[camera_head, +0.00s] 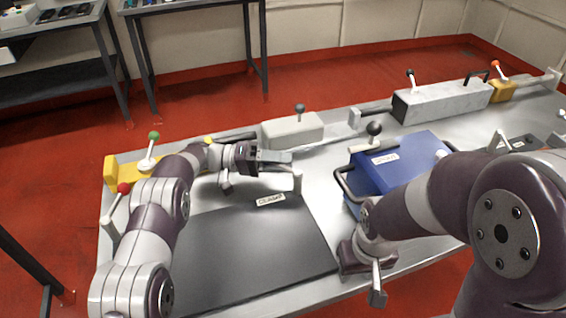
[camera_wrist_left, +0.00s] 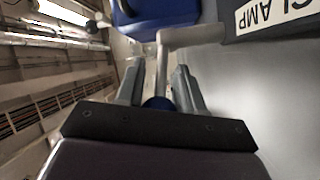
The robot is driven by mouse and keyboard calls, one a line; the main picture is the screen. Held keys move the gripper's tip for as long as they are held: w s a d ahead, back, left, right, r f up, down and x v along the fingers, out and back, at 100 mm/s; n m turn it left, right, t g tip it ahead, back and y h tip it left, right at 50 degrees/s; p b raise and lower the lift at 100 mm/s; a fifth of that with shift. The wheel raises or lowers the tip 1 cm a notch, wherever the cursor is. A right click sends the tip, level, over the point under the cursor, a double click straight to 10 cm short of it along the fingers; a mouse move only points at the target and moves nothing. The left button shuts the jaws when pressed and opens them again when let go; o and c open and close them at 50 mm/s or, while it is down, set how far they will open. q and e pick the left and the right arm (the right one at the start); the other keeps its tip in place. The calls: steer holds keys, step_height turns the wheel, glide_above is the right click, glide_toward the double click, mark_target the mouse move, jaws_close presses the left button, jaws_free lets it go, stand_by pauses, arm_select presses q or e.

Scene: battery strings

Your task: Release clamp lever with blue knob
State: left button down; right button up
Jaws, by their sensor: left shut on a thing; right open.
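The clamp lever (camera_wrist_left: 162,66) is a grey bar between my left gripper's fingers in the left wrist view. Its blue knob (camera_wrist_left: 158,103) sits low between the fingers, partly hidden by the gripper. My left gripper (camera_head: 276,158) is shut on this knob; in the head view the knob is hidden. The lever's grey upright (camera_head: 297,182) shows just right of the fingers, at the back of a dark plate with a CLAMP label (camera_head: 271,200). The label also shows in the left wrist view (camera_wrist_left: 275,14). My right gripper (camera_head: 374,282) is open and empty near the table's front edge.
A blue box (camera_head: 402,165) with a black-knobbed lever stands right of the clamp. A pale block (camera_head: 292,131) with a grey-knobbed lever is behind it. Green (camera_head: 154,135) and red (camera_head: 123,188) knobbed levers stand at the left. The dark plate (camera_head: 240,250) is clear.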

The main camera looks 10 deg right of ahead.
arm_select(q)
steer(key=c, duration=0.8)
jaws_free()
steer(key=v, duration=0.7)
steer(key=shift+a, duration=0.25)
